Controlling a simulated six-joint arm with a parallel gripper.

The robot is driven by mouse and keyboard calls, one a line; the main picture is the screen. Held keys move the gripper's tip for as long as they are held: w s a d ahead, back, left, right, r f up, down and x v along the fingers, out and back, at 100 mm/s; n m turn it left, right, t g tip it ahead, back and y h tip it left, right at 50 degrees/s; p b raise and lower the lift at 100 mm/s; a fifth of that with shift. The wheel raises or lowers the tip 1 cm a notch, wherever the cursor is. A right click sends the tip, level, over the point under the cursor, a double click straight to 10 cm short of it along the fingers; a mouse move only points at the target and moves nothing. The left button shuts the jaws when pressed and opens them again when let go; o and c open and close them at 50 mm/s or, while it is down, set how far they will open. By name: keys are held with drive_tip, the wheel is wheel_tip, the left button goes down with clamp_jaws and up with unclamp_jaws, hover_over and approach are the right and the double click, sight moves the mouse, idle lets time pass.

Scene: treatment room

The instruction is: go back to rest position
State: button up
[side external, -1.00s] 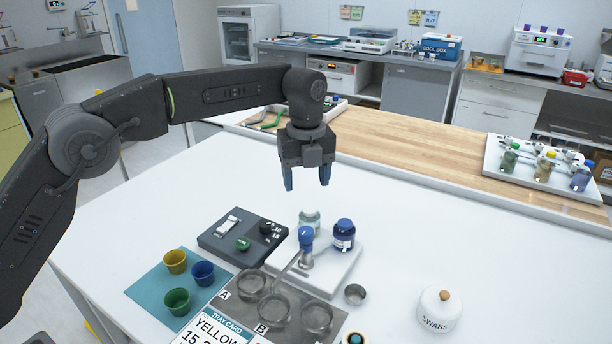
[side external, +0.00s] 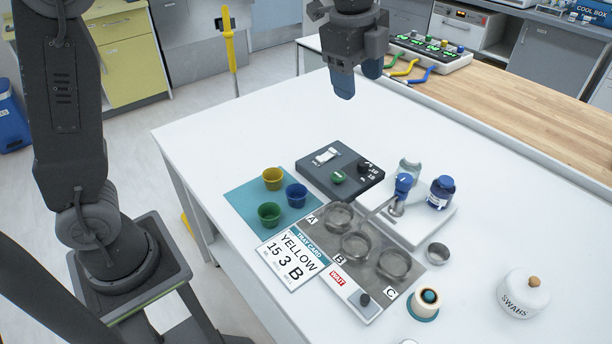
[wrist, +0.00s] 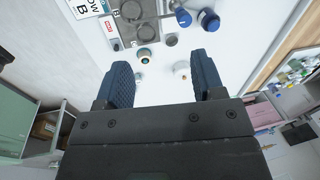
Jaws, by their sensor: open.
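My gripper (side external: 358,82) hangs above the far part of the white table (side external: 232,138), fingers pointing down, with nothing near its tips. In the wrist view my gripper (wrist: 166,82) shows two blue fingers set wide apart with nothing between them. The table items stand well below it: a grey tray (side external: 376,237) with cups marked A, B and C, a card reading YELLOW 15 3 B (side external: 291,262), and a dark scale-like box (side external: 318,182).
Yellow (side external: 272,178), blue (side external: 296,194) and green (side external: 268,213) cups stand on a teal mat (side external: 240,197). Blue-capped bottles (side external: 440,190) stand on a white block. A swabs jar (side external: 522,293) is at the right. A wooden counter (side external: 500,93) runs behind. The table's far left is clear.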

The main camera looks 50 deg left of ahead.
drive_tip(key=s+a+f+n+t, duration=0.1)
drive_tip(key=s+a+f+n, duration=0.1)
drive_tip(key=s+n, duration=0.3)
drive_tip(key=s+a+f+n+t, duration=0.1)
drive_tip(key=s+a+f+n, duration=0.1)
drive_tip(key=s+n, duration=0.4)
drive_tip(key=s+a+f+n+t, duration=0.1)
drive_tip(key=s+a+n, duration=0.2)
drive_tip(key=s+n, duration=0.3)
drive_tip(key=s, duration=0.5)
drive_tip(key=shift+s+a+f, duration=0.35)
drive_tip(key=shift+s+f, duration=0.05)
drive_tip(key=shift+c, duration=0.2)
idle(0.8)
